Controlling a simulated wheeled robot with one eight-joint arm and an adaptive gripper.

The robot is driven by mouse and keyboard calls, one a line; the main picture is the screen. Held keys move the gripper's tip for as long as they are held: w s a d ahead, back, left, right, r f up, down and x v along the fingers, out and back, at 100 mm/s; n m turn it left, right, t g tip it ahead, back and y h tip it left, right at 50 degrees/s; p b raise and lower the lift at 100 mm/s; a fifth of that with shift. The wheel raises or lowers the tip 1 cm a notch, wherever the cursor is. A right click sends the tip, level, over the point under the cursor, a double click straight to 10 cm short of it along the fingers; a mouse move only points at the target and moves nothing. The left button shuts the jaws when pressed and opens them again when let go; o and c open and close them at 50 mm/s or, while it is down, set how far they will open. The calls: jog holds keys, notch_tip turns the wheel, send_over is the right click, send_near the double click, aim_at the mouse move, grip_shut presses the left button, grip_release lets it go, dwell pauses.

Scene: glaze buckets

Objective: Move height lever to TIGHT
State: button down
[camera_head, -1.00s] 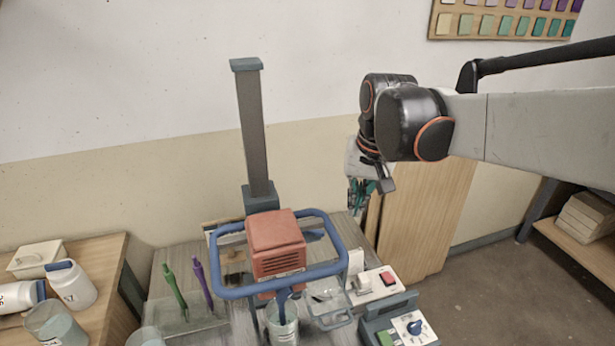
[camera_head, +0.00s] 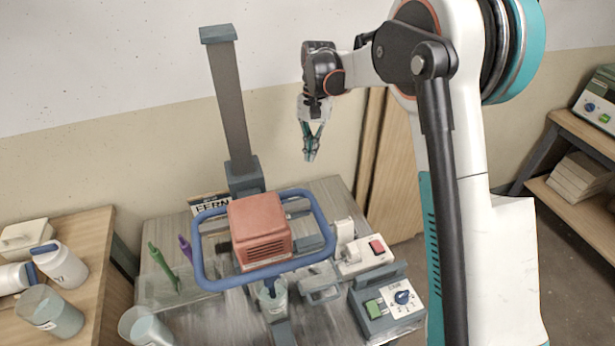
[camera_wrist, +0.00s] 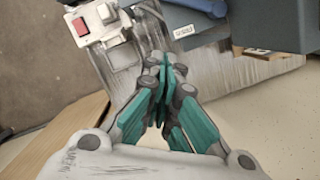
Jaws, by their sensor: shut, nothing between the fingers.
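The mixer has a red motor head (camera_head: 260,228) inside a blue ring handle (camera_head: 322,222), in front of a tall grey column (camera_head: 232,105). The column rises from a dark blue-grey collar (camera_head: 245,178). I cannot make out the height lever or a TIGHT mark for certain. A small labelled plate (camera_wrist: 184,32) on the mixer shows in the wrist view, its text too small to read. My gripper (camera_head: 310,158) is shut and empty. It hangs fingers down in the air, right of the column and above the back right of the bench. Its fingers (camera_wrist: 163,72) meet in the wrist view.
A white box with a red switch (camera_head: 377,246) and a control box with a blue knob (camera_head: 402,297) stand right of the mixer. A clear beaker (camera_head: 273,299) is under the head. A wooden panel (camera_head: 390,165) leans behind the bench.

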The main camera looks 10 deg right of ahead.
jog(key=s+a+f+b, duration=0.2)
jog(key=s+f, duration=0.4)
jog(key=f, duration=0.3)
jog(key=shift+a+f, duration=0.2)
jog(key=shift+f, duration=0.05)
jog(key=s+m+b, duration=0.1)
jog(key=s+m, duration=0.1)
jog(key=shift+s+m+y, duration=0.1)
jog(key=shift+m+y, duration=0.2)
jog(key=shift+r, duration=0.1)
dwell(0.4)
